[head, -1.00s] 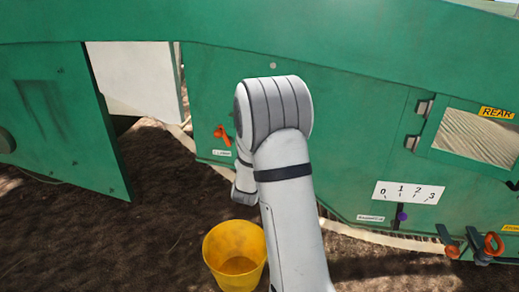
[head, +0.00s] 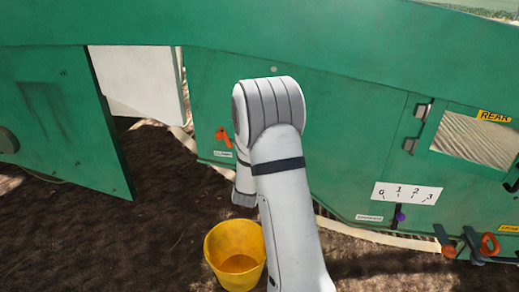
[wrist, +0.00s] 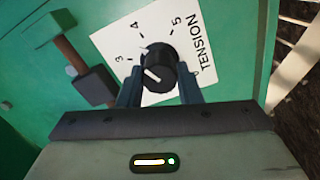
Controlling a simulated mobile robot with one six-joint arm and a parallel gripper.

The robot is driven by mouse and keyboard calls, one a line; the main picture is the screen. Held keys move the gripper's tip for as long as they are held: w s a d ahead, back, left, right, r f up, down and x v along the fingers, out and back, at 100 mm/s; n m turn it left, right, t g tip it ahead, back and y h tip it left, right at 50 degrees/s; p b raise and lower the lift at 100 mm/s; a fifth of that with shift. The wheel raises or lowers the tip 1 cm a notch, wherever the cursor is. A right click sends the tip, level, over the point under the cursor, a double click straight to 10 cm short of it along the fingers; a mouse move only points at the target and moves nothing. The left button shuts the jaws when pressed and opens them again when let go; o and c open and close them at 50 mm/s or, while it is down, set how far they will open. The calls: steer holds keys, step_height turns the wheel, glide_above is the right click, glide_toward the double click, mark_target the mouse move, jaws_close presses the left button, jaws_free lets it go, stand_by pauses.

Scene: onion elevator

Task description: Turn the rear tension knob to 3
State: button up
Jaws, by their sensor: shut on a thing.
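A black round tension knob (wrist: 158,70) sits on a white plate (wrist: 198,72) marked TENSION in the wrist view. The numbers 3, 4 and 5 are readable on the plate; other marks are hidden. The knob's white pointer line is on its left part, angled toward the left side near the 3; its exact reading is hard to tell. My gripper (wrist: 160,92) is shut on the knob, one finger on each side. In the head view my arm hides the gripper and the knob.
A white 0-to-3 scale (head: 407,193) with a purple marker (head: 401,217) is on the green machine at right, below a REAR label (head: 494,117). A yellow bucket (head: 235,256) stands on the soil. A green door (head: 65,125) hangs open at left. An orange handle (head: 223,137) is beside my arm.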

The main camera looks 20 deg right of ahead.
steer(key=shift+d+f+n+p, duration=0.1)
steer(key=shift+n+p, duration=0.5)
steer(key=shift+n, duration=1.2)
steer(key=shift+f+n+p, duration=0.1)
steer(key=shift+n+p, duration=0.5)
steer(key=shift+n, duration=1.2)
steer(key=o, duration=1)
steer(key=shift+c, duration=0.2)
steer(key=p+v, duration=0.1)
steer(key=v, duration=0.7)
steer(key=shift+p, duration=0.3)
steer(key=shift+r, duration=0.15)
